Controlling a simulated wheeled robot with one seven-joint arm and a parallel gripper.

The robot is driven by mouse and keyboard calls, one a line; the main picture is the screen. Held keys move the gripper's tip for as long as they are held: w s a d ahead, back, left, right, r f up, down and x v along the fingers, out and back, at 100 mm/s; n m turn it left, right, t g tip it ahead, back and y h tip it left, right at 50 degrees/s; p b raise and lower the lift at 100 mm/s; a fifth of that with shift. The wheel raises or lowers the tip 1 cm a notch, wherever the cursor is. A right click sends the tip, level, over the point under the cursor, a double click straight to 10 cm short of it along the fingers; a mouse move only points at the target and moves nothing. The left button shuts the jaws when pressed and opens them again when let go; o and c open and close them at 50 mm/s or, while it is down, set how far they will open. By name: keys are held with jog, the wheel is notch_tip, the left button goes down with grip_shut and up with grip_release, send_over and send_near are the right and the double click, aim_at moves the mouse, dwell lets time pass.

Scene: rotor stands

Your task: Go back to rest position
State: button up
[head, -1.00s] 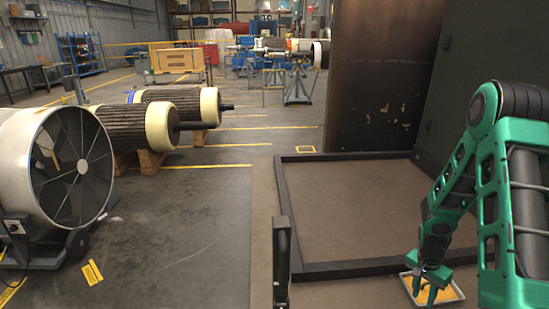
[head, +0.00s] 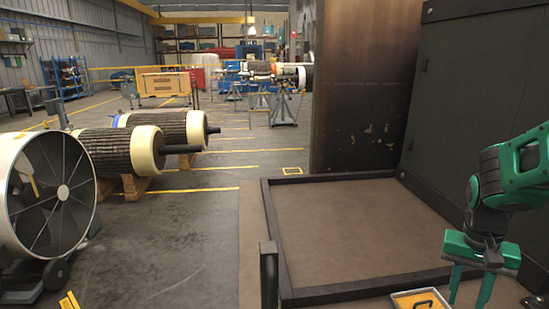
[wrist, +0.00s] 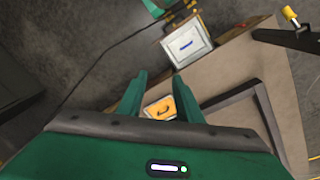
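My gripper (head: 470,286) is at the lower right of the head view, pointing down, with its two green fingers apart and nothing between them. It is above and to the right of a small pale tray with an orange inside (head: 420,299), which is cut off by the bottom edge. A dark curved item (head: 425,304) lies in the tray. In the wrist view the gripper's fingers (wrist: 159,97) are spread, and the tray (wrist: 150,112) shows beyond them with the dark item inside.
A black raised frame (head: 370,277) borders a bare brown surface, with a dark panel (head: 470,90) behind it. A dark post (head: 269,275) stands at the front. A large fan (head: 45,195) and rotors (head: 115,150) are at left. A pale box (wrist: 187,45) shows in the wrist view.

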jog(key=s+a+r+n, duration=0.1)
jog(key=s+a+r, duration=0.1)
jog(key=s, duration=0.3)
jog(key=s+a+r+n+y, duration=0.1)
jog(key=s+a+r, duration=0.1)
jog(key=s, duration=0.3)
jog(key=shift+a+r+t, duration=0.3)
jog(key=shift+a+r, duration=0.05)
jog(key=shift+a, duration=0.15)
